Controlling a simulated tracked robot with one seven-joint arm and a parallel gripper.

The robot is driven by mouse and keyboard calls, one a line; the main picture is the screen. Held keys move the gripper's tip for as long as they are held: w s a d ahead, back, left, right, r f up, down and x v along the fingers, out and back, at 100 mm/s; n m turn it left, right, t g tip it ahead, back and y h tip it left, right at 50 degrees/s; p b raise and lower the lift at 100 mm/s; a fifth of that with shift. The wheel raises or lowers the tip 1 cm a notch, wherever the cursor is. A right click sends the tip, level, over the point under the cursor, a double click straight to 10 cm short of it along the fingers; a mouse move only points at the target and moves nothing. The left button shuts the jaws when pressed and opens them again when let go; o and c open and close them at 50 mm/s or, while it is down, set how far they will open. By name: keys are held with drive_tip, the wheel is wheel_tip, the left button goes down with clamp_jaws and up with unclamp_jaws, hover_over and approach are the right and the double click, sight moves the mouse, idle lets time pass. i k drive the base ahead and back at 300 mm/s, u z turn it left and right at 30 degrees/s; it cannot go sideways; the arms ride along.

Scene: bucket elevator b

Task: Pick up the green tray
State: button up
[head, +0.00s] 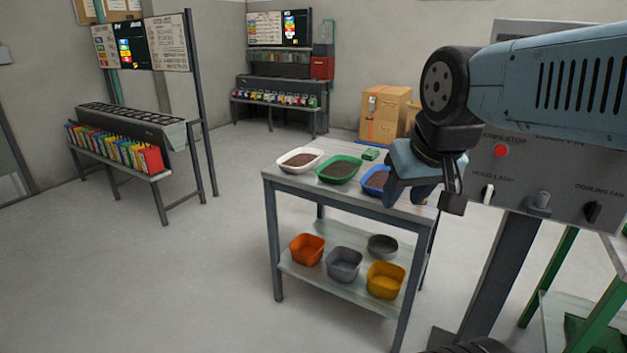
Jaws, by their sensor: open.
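The green tray (357,176) sits on the top of a grey metal table (298,187) and holds dark brown granular material. A white tray (317,169) with similar contents is just left of it. A blue tray (365,189) is just right of it, partly hidden behind my gripper. My gripper (405,197) is at the table's right side, in front of the blue tray and apart from the green tray. It is open, with nothing seen between its fingers.
A small green box (370,154) lies behind the trays. The lower shelf holds orange (306,249), grey (344,264) and yellow (385,279) bins and a round grey bowl (382,246). A control panel (540,170) stands close on the right.

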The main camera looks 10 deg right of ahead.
sight(339, 170)
drive_tip(key=z, duration=0.25)
drive_tip(key=i, duration=0.65)
drive_tip(key=u, duration=0.3)
drive_tip(key=k, duration=0.75)
drive_tip(key=z, duration=0.25)
drive_tip(key=i, duration=1)
drive_tip(key=z, duration=0.05)
